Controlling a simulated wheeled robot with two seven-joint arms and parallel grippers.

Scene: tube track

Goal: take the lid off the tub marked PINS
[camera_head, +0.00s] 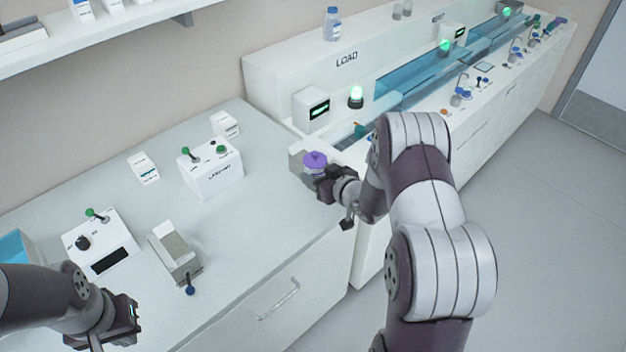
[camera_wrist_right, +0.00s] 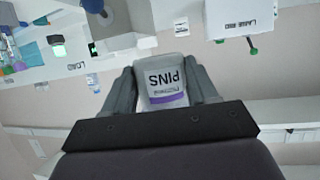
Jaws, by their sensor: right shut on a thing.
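In the head view a purple lid (camera_head: 315,160) with a knob shows just above the right gripper; the tub's body is mostly hidden there. I cannot tell whether the tub is raised off the surface. My left gripper (camera_head: 118,325) is at the lower left, far from the tub; its fingers are too unclear to judge.
A grey block (camera_head: 299,158) stands right by the tub. A white box with a green lever (camera_head: 211,170), another control box (camera_head: 100,245) and a small grey holder with a blue knob (camera_head: 175,252) stand on the counter (camera_head: 255,225). The LOAD bench (camera_head: 290,70) lies behind.

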